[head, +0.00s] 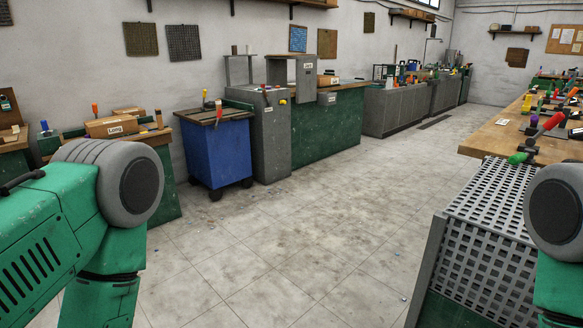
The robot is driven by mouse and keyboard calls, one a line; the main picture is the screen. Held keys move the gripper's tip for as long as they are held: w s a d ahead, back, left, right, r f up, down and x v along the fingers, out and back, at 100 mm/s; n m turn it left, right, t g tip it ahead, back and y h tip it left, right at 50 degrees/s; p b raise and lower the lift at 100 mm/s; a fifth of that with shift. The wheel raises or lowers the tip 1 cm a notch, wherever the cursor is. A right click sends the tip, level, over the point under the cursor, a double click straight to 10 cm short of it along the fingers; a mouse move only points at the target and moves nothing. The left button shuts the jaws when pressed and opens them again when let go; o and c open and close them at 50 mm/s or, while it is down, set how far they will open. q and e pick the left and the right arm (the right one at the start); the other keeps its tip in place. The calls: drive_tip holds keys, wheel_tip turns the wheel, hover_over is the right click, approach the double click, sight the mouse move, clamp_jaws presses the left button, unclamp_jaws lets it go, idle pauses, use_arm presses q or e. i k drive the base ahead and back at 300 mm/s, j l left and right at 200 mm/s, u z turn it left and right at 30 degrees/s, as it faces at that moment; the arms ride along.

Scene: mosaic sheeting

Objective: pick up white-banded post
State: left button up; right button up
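I cannot make out a white-banded post for certain in the head view. Several small upright pieces stand on the benches, too small to show their bands. Among them are an orange-topped piece (95,110) on the left bench, a brownish upright piece (158,118) near it, and a red upright piece (218,106) on the blue cart. Parts of my two green arms show at the left and right edges. Neither of my grippers is in view.
The blue wheeled cart (222,155) stands by a grey cabinet (264,140) along the left wall. A perforated grey metal unit (487,240) and a cluttered wooden bench (500,140) stand at the right. The tiled floor (290,225) between is clear apart from small scraps.

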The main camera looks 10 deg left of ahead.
sight(217, 101)
drive_tip(key=i+j+u, duration=0.65)
drive_tip(key=i+u, duration=0.2)
drive_tip(key=i, duration=0.15)
drive_tip(key=i+j+u, duration=0.1)
drive_tip(key=i+u, duration=0.3)
drive_tip(key=i, duration=0.15)
drive_tip(key=i+j+z, duration=0.1)
drive_tip(key=i+z, duration=0.15)
drive_tip(key=i, duration=0.3)
drive_tip(key=i+j+z, duration=0.25)
drive_tip(key=i, duration=0.3)
drive_tip(key=i+j+z, duration=0.25)
drive_tip(key=i, duration=0.25)
drive_tip(key=i+j+z, duration=0.25)
drive_tip(key=i+j, duration=0.15)
drive_tip(key=i+l+u, duration=0.1)
drive_tip(key=i+u, duration=0.2)
drive_tip(key=u, duration=0.15)
drive_tip(key=i+l+u, duration=0.15)
drive_tip(key=i+u, duration=0.15)
drive_tip(key=u, duration=0.15)
